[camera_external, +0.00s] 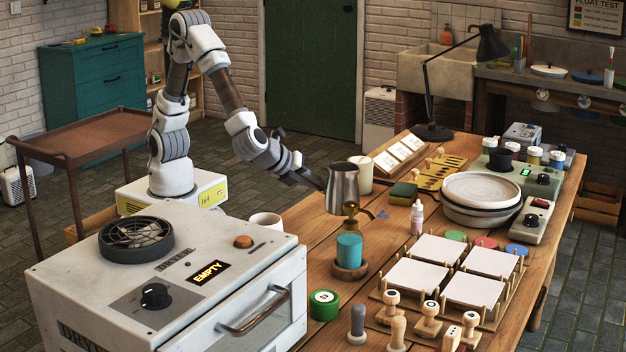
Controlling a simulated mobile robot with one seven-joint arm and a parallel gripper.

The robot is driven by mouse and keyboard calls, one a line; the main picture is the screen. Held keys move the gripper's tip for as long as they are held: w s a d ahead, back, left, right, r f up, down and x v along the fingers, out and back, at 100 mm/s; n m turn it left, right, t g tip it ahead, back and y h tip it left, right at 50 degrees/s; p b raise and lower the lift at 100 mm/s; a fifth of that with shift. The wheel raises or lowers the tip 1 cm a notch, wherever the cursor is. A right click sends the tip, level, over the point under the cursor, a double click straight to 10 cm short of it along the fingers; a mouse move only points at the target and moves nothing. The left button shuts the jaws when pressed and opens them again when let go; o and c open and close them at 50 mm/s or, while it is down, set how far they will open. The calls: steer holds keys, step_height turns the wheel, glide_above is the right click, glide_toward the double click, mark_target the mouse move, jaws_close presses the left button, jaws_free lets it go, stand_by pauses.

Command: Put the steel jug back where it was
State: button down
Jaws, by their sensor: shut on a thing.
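The steel jug (342,188) is upright near the middle of the wooden workbench (331,237). My gripper (320,183) comes in from the left and is shut on the jug's left side, where the handle would be; the fingertips are small and partly hidden there. A brass piece above a teal cylinder overlaps the jug's lower right, so I cannot tell whether its base touches the bench or hangs just above it.
The teal cylinder (349,248) on a wooden base stands just in front of the jug. A cream cup (360,176) is close behind it. A white mug (266,224) and the dryer (130,290) are left. White tiles (410,287) and stamps fill the front right.

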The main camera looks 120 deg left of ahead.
steer(key=x, duration=0.5)
steer(key=shift+a+r+b, duration=0.15)
steer(key=shift+r+b, duration=0.05)
steer(key=shift+b, duration=0.2)
steer(key=shift+f+b, duration=0.85)
steer(key=shift+f, duration=1.1)
steer(key=shift+f, duration=0.1)
steer(key=shift+f, duration=0.15)
steer(key=c, duration=1)
jaws_free()
steer(key=shift+s, duration=0.1)
